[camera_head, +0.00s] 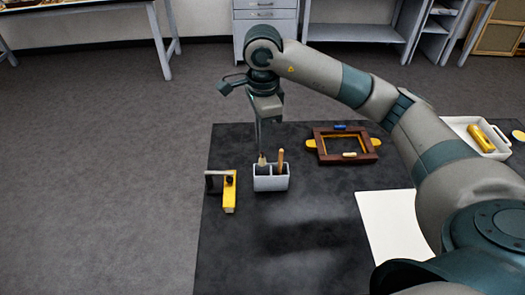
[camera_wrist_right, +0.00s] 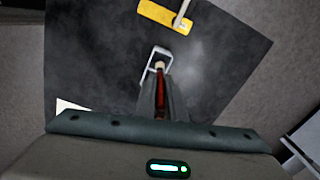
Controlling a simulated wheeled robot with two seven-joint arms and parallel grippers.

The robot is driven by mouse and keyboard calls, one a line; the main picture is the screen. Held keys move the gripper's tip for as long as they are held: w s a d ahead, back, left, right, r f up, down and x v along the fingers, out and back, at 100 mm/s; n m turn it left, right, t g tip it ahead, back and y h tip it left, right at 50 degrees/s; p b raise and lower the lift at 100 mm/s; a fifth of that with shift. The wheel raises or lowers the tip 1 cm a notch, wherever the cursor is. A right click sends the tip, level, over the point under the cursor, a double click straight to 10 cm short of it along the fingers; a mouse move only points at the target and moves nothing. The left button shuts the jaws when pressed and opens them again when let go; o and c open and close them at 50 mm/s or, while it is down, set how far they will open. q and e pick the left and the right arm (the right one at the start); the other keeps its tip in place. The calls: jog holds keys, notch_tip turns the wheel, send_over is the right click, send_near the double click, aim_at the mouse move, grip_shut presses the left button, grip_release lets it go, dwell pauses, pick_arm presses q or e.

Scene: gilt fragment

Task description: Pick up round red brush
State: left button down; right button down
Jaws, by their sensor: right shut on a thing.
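My right gripper (camera_head: 259,142) points down above the left compartment of a white two-part holder (camera_head: 271,183) on the dark table. It is shut on the red brush, whose red handle (camera_wrist_right: 160,95) shows between the fingers in the right wrist view. A pale end of the brush (camera_head: 262,159) shows just below the fingers at the holder's rim. I cannot tell whether it is clear of the holder. A wooden-handled tool (camera_head: 281,160) stands in the right compartment. My left gripper is in neither view.
A yellow tool with a dark part (camera_head: 230,190) lies left of the holder near the table's left edge. A brown frame (camera_head: 321,146) lies to the right. A white sheet (camera_head: 390,225) and a white tray (camera_head: 458,124) with a yellow object (camera_head: 480,138) are farther right. The front-left table is clear.

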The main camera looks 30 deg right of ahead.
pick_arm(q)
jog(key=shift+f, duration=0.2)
pick_arm(e)
jog(key=shift+r, duration=0.5)
dwell(0.3)
pick_arm(q)
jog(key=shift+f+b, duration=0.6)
jog(key=shift+b, duration=0.1)
pick_arm(e)
jog(key=s+a+f+n, duration=0.2)
jog(key=s+n, duration=0.2)
jog(key=n, duration=0.6)
jog(key=s+a+f+n, duration=0.3)
jog(key=s+n, duration=0.1)
jog(key=n, duration=0.6)
jog(key=shift+s+a, duration=0.2)
jog(key=shift+a, duration=0.15)
